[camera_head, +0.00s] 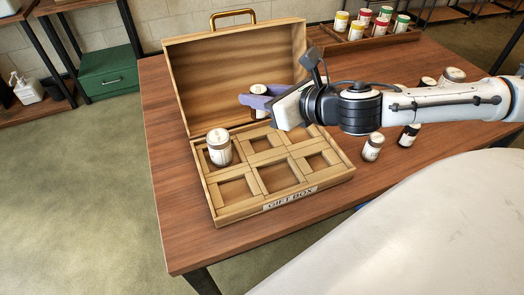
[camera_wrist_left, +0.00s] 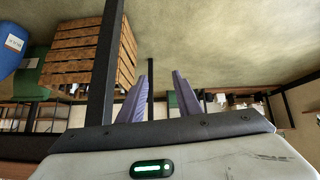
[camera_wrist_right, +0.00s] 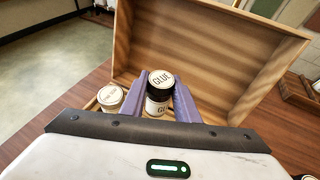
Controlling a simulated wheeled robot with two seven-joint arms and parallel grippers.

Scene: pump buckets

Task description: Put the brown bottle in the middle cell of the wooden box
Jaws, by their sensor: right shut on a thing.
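My right gripper (camera_head: 258,104) is shut on a dark brown bottle (camera_head: 259,90) with a pale lid top. The right wrist view shows this bottle (camera_wrist_right: 160,92) upright between the purple fingers, with GLUE on its lid. The gripper is over the back row of the open wooden box (camera_head: 282,201), around its middle cell. My left gripper (camera_wrist_left: 160,98) shows only in the left wrist view, open and empty.
The box's raised lid (camera_head: 232,70) stands behind the gripper. Several bottles, including a white-labelled one (camera_head: 373,147) and a dark one (camera_head: 408,136), stand right of the box. A tray (camera_head: 346,48) of coloured-lid jars is at the back. The table's (camera_head: 167,195) left side is clear.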

